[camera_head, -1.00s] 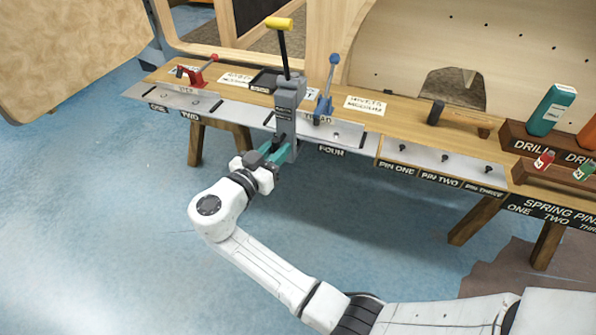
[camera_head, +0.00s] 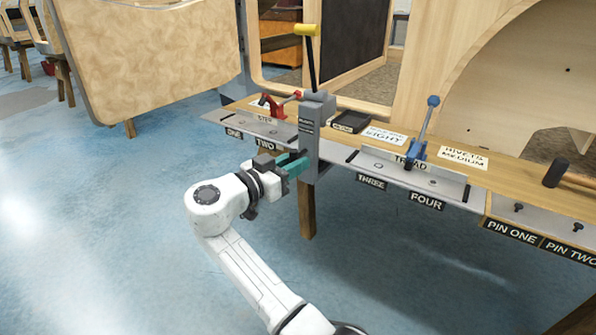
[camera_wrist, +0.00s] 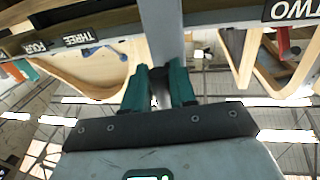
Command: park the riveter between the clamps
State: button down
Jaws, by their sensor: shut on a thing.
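The riveter is a tall grey tool (camera_head: 317,132) with a black lever and a yellow handle end. It stands upright in the head view, in front of the bench edge. My gripper (camera_head: 298,163), with teal fingers, is shut on its lower body. In the wrist view the teal fingers (camera_wrist: 160,88) close on the grey column (camera_wrist: 161,30). The red clamp (camera_head: 278,104) is on the bench to the left of the riveter, and the blue clamp (camera_head: 419,140) is to the right. Whether the riveter touches the bench cannot be told.
The bench (camera_head: 482,177) carries metal strips labelled ONE to FOUR, then PIN ONE and PIN TWO. A black tray (camera_head: 349,121) and paper labels lie behind the riveter. A black-headed hammer-like tool (camera_head: 556,172) lies at the right. Blue floor in front is open.

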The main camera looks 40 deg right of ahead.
dwell(0.3)
jog(key=c, duration=1)
grip_release()
jog(key=shift+a, duration=0.1)
jog(key=a, duration=0.3)
jog(key=s+a+p, duration=0.1)
jog(key=a, duration=0.6)
jog(key=shift+s+a+p, duration=0.25)
jog(key=shift+s+p, duration=0.05)
jog(key=shift+f, duration=0.1)
